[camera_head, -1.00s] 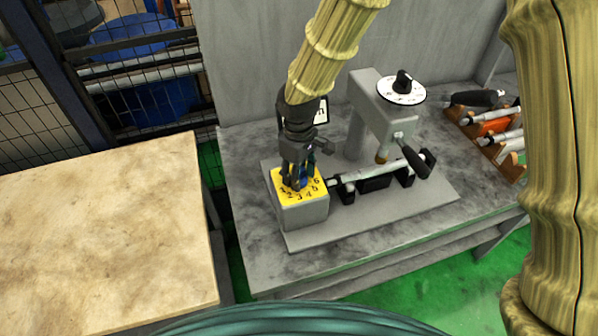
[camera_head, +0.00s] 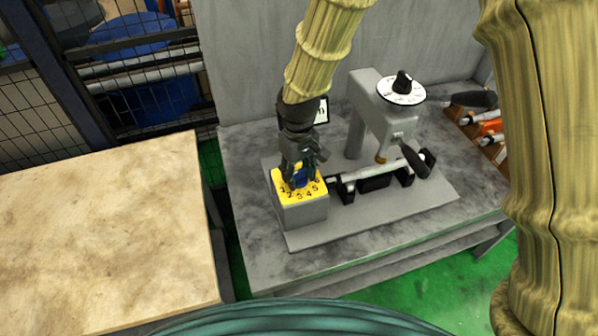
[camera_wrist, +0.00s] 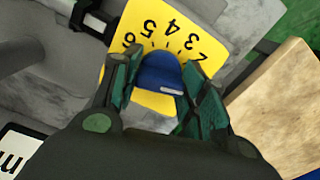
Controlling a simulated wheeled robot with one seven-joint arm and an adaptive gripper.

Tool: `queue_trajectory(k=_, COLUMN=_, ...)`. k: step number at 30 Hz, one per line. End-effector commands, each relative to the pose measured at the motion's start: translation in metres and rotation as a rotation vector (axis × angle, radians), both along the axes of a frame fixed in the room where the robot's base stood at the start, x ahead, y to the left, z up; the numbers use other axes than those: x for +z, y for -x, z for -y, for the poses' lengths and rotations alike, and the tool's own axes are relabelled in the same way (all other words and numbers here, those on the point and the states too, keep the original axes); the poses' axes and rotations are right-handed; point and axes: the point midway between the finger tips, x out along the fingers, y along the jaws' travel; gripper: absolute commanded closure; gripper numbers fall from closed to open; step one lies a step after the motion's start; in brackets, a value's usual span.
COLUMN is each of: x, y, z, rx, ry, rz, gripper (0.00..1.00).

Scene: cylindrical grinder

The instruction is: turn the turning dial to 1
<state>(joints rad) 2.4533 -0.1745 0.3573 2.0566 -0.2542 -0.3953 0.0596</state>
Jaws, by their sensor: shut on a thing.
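The turning dial is a blue knob on a yellow plate (camera_head: 312,188) with black numbers, on top of a grey box (camera_head: 304,212). In the wrist view the blue knob (camera_wrist: 160,72) sits between the fingers of my gripper (camera_wrist: 158,88), which is shut on it from both sides. The yellow plate also shows there (camera_wrist: 185,25), with the numbers 2 to 6 visible. The 1 is hidden in the wrist view. A light mark shows on the knob's near right edge. In the head view my gripper (camera_head: 298,180) reaches down onto the dial and hides much of it.
The grinder's grey post (camera_head: 380,110) stands behind, with a white-faced dial (camera_head: 401,88) and a black handle (camera_head: 414,160). A metal cylinder (camera_head: 375,174) lies right of the box. A rack of tools (camera_head: 485,135) is at the far right. A wooden table (camera_head: 105,225) is at left.

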Motion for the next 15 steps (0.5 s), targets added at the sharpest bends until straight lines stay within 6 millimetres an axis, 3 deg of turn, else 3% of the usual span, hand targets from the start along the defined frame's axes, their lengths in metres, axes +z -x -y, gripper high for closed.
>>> queue_trajectory(k=4, x=0.0008, y=-0.0011, z=0.0001, rx=-0.001, ry=0.0, rz=0.002, gripper=0.81)
queue_trajectory(k=5, x=0.0008, y=-0.0011, z=0.0001, rx=-0.001, ry=0.0, rz=0.002, gripper=0.52)
queue_trajectory(k=8, x=0.0007, y=-0.0009, z=0.0001, rx=-0.001, ry=-0.001, rz=0.002, gripper=0.36)
queue_trajectory(k=15, x=0.0003, y=-0.0003, z=-0.0001, rx=0.0, ry=-0.001, rz=0.001, gripper=0.36)
